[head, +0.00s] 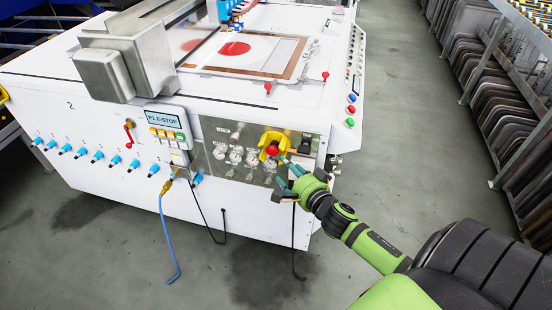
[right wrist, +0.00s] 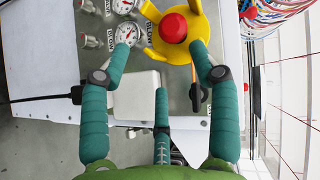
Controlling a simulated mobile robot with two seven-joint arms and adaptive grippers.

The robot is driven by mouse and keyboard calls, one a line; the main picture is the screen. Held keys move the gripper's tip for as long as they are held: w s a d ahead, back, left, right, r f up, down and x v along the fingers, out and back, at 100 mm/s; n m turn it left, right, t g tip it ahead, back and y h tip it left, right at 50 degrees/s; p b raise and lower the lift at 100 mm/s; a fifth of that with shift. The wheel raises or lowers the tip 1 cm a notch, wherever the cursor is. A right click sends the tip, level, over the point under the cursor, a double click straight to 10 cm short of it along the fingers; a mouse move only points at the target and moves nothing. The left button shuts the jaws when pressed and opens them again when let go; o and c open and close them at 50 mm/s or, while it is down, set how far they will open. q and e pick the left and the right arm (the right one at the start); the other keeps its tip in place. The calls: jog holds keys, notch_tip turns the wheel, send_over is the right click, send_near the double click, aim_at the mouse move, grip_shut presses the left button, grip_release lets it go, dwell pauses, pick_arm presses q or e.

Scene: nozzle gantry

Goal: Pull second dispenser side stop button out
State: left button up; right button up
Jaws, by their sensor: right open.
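The red stop button (head: 272,150) sits in a yellow shroud (head: 266,138) on the side panel of the white dispenser (head: 100,125). In the right wrist view the red button (right wrist: 173,27) is at the top, with the yellow shroud (right wrist: 196,50) around it. My right gripper (head: 290,172) is just below and right of the button in the head view. It also shows in the right wrist view (right wrist: 160,62), its green fingers spread, apart from the button, with nothing between them. A display (head: 163,119) reads "P1 E-STOP". My left gripper is not in view.
Several gauges (head: 235,156) with knobs sit left of the button. A rack of panels (head: 478,85) stands at the right. The floor (head: 400,160) between is clear.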

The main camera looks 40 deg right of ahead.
aim_at(273, 153)
jog(key=shift+m, duration=0.3)
jog(key=w, duration=0.6)
jog(key=shift+d+r, duration=0.2)
jog(key=shift+r, duration=0.05)
jog(key=shift+x, duration=0.75)
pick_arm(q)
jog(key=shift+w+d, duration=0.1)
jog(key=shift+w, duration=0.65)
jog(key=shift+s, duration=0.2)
pick_arm(e)
grip_shut()
